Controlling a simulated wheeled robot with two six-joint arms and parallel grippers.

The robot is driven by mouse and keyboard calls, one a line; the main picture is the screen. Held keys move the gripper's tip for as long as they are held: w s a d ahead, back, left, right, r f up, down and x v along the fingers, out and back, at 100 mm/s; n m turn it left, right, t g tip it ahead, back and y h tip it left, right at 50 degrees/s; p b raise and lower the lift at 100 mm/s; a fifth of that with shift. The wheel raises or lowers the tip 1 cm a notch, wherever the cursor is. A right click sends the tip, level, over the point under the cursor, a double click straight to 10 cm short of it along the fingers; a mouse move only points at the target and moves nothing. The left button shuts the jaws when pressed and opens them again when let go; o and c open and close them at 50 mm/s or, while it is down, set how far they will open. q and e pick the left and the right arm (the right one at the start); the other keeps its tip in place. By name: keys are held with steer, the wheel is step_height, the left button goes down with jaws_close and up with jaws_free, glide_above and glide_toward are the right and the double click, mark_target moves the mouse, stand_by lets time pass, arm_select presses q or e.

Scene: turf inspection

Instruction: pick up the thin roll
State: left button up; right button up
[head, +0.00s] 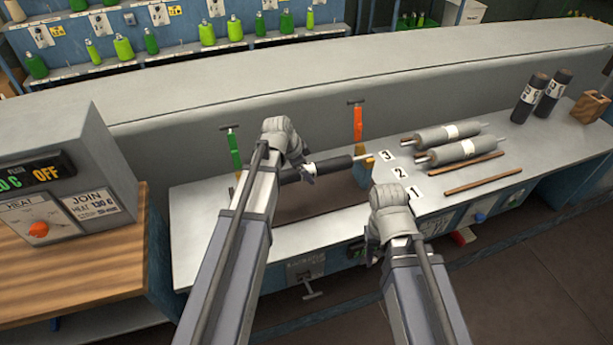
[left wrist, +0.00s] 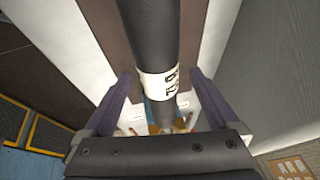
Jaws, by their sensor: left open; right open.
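A slim black roll (head: 328,167) lies level over the bench, between a green-handled clamp (head: 234,152) and an orange-handled clamp (head: 357,124). Its right end rests at a blue-and-tan support (head: 362,170). My left gripper (head: 303,172) is over the roll's left part and hides it. In the left wrist view, a black roll (left wrist: 150,38) with a white printed label (left wrist: 159,84) runs between the two spread fingers of my left gripper (left wrist: 160,100), with gaps on both sides. My right gripper (head: 388,215) is at the bench's front edge, apart from the rolls; its fingertips are hard to make out.
Two grey rolls (head: 447,134) lie on the bench (head: 400,150) at right, beside number cards (head: 400,173) and brown sticks (head: 474,187). Two black rolls (head: 530,98) stand upright farther right near a wooden block (head: 590,106). A heater box (head: 70,170) stands at left.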

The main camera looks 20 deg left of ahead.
arm_select(q)
steer(key=shift+c, duration=0.5)
jaws_close()
stand_by(0.6)
